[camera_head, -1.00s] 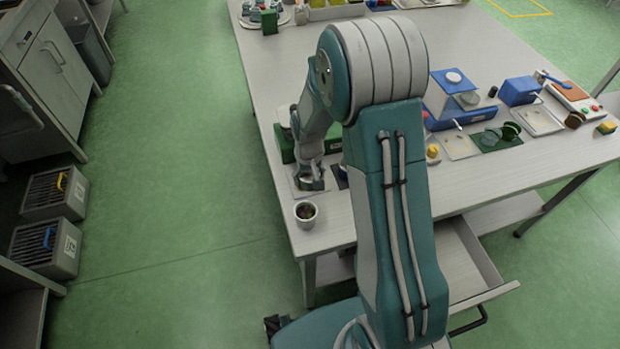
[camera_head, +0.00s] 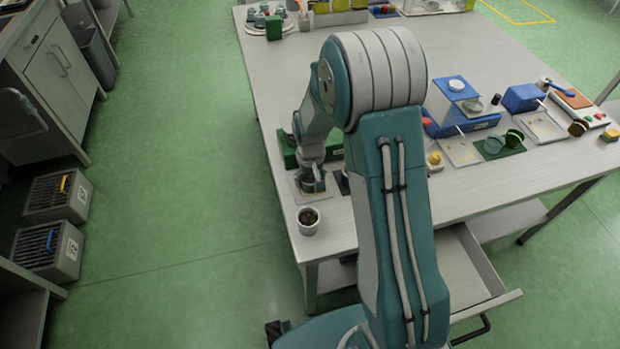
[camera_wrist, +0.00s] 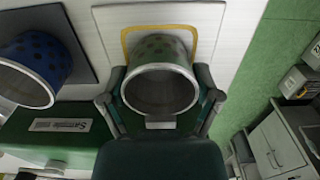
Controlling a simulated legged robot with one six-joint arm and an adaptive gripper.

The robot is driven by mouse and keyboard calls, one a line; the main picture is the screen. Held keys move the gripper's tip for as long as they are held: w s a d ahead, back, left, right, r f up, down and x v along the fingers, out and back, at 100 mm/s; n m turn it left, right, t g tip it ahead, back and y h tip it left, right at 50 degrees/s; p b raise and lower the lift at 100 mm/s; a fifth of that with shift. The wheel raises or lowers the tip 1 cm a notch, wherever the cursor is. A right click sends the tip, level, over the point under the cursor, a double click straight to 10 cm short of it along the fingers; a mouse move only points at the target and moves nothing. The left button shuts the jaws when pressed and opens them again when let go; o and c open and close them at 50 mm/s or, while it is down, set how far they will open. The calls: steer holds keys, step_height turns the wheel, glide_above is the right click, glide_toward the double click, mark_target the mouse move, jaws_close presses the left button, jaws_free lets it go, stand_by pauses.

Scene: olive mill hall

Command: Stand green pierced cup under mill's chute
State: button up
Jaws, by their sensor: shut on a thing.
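My gripper (camera_wrist: 162,90) is shut on a green pierced cup (camera_wrist: 158,46), with one finger on each side. The cup's open rim faces the wrist camera, and its inside looks empty. Its far end is over a pale mat with a yellow outline (camera_wrist: 192,30); whether it touches the mat I cannot tell. In the head view my gripper (camera_head: 311,181) is low at the table's left front corner, and the cup is mostly hidden. A green housing (camera_wrist: 50,140) with a label plate is beside the cup, also partly visible in the head view (camera_head: 288,147). I cannot make out a chute.
A blue pierced cup (camera_wrist: 42,58) stands on a dark mat close by. A white pot (camera_head: 308,221) with dark contents is at the table's front corner. Blue devices (camera_head: 455,88) and trays are to the right, beyond my arm. An open drawer (camera_head: 465,270) juts out in front.

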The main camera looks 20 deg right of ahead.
steer(key=o, duration=0.7)
steer(key=shift+s+r, duration=0.15)
steer(key=shift+r, duration=1.1)
steer(key=shift+s+r, duration=0.2)
steer(key=shift+r, duration=1.05)
steer(key=shift+s+r, duration=0.15)
steer(key=shift+r, duration=1.1)
